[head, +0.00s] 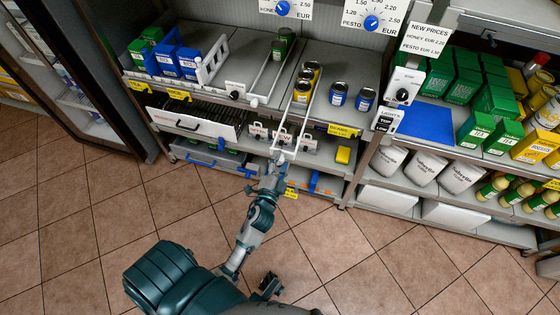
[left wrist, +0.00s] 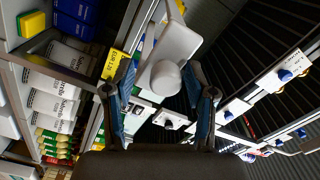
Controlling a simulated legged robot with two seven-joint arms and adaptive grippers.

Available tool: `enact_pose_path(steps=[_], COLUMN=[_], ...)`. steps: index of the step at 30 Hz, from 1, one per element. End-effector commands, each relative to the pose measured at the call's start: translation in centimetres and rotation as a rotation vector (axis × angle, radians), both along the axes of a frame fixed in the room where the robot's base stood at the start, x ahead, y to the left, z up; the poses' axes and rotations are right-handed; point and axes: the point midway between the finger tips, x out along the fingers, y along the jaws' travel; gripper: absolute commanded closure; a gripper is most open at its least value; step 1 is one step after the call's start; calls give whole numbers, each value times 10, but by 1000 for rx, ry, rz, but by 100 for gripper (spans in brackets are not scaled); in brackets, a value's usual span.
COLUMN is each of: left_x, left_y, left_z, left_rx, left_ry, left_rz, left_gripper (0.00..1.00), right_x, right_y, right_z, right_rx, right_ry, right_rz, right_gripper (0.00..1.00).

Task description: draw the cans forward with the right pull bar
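My left gripper (head: 278,163) is at the shelf front, near the bar's front end. In the left wrist view, my left gripper (left wrist: 165,105) is open, its fingers apart on either side of a white bar end with a round knob (left wrist: 166,78). A dark gripper part (head: 268,287), seemingly my right one, shows low down; its fingers are unclear.
Blue boxes (head: 190,62) stand further left. The tiled floor (head: 385,265) at the right is clear.

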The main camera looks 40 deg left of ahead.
Motion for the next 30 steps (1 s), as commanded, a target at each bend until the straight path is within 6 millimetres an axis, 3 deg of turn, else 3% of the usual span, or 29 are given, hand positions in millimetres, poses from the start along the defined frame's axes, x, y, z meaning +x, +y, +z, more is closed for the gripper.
enact_pose_path(steps=[10,21,30], left_x=[-10,-84,-112], left_y=[-3,-27,-37], left_z=[2,0,0], left_rx=[1,-2,1], left_ry=[-3,3,-1], left_rz=[1,4,0], left_gripper=[44,44,44], right_x=[-1,0,0], right_y=[1,1,1], right_z=[0,0,0], right_rx=[1,1,1], right_ry=[0,0,0], right_rz=[2,1,0], right_gripper=[38,38,38])
